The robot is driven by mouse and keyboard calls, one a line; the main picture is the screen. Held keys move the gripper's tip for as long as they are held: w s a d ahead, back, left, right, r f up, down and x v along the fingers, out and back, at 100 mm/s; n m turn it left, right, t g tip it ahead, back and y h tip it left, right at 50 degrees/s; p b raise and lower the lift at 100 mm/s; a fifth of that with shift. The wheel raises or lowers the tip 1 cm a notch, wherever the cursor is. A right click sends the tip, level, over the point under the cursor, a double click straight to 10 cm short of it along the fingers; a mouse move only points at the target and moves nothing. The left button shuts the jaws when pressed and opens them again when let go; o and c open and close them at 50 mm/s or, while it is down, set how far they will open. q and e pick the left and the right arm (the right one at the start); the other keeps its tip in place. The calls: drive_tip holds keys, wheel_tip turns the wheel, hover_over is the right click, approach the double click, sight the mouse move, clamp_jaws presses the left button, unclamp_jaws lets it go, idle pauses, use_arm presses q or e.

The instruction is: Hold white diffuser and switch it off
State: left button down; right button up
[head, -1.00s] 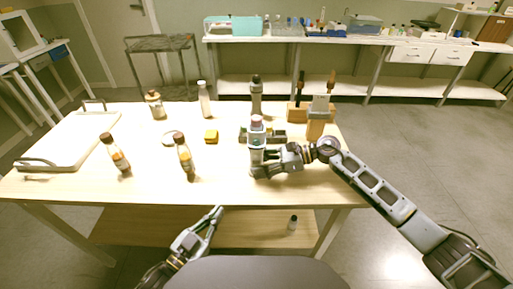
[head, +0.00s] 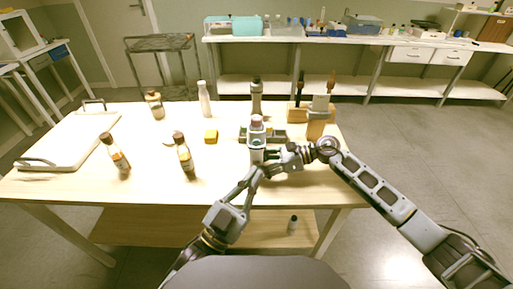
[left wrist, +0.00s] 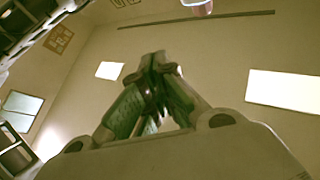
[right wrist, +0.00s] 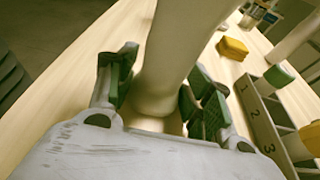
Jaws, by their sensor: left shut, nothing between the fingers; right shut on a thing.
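The white diffuser (head: 257,137), with a pinkish-purple top, is upright near the front right of the table. My right gripper (head: 271,157) comes from the right and is shut around its lower body; the right wrist view shows the white body (right wrist: 180,50) between the two fingers (right wrist: 160,88). I cannot tell whether its base touches the table. My left gripper (head: 257,172) is shut and empty, its tips just in front of the diffuser's lower part, partly hiding it. In the left wrist view the fingertips (left wrist: 160,62) are together, pointing up.
A grey numbered rack (head: 279,138) stands just behind the diffuser. A yellow block (head: 211,136), brown bottles (head: 185,157), a white bottle (head: 204,100) and a dark bottle (head: 256,96) stand around. A white tray (head: 70,140) lies at the left. The table front centre is clear.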

sight(254, 150)
use_arm(q)
drive_tip(key=shift+w, duration=0.2)
idle(0.3)
drive_tip(key=shift+w, duration=4.25)
drive_tip(key=shift+w, duration=0.45)
drive_tip(key=shift+s, duration=0.55)
drive_tip(key=shift+s, duration=2.95)
